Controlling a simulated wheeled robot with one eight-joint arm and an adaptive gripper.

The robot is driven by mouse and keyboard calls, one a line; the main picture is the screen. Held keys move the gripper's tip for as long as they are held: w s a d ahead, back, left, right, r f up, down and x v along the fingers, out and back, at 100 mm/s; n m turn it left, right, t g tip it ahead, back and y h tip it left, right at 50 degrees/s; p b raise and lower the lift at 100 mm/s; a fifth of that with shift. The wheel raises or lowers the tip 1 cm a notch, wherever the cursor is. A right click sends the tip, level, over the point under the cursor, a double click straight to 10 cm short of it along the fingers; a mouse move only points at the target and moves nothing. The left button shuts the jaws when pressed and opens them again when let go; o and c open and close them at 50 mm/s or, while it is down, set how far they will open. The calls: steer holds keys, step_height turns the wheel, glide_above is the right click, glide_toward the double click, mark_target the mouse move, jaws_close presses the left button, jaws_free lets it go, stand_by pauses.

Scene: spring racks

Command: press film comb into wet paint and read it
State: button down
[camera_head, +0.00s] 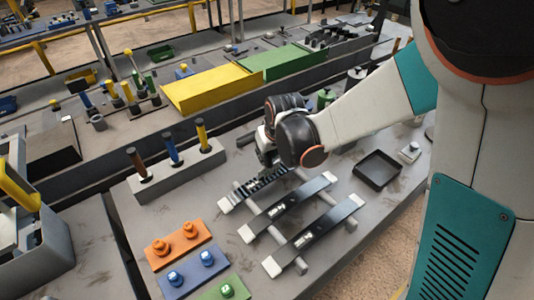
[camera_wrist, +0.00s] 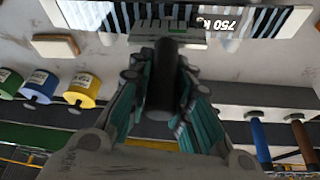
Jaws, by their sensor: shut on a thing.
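Three dark strips with white ends lie on bars on the grey bench. The far strip (camera_head: 262,187) shows pale and dark cross bands. In the wrist view a banded dark and white strip (camera_wrist: 265,22) carries a label reading "750" and more. My gripper (camera_wrist: 165,90) is shut on the dark round handle of the film comb (camera_wrist: 182,36), a grey notched plate. The comb overlaps the strip's edge in that view; I cannot tell whether it touches. In the head view my gripper (camera_head: 268,158) is just above the far strip, and the comb is hidden.
A block (camera_head: 180,165) with brown, blue and yellow handles stands left of my gripper. Orange (camera_head: 180,245), blue and green plates with knobs lie at front left. An empty dark tray (camera_head: 378,169) lies to the right. Green, blue and yellow pots (camera_wrist: 83,88) show in the wrist view.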

step_height(320, 180, up, 7)
steer(key=p, duration=0.4)
steer(key=shift+p, duration=0.3)
stand_by(0.6)
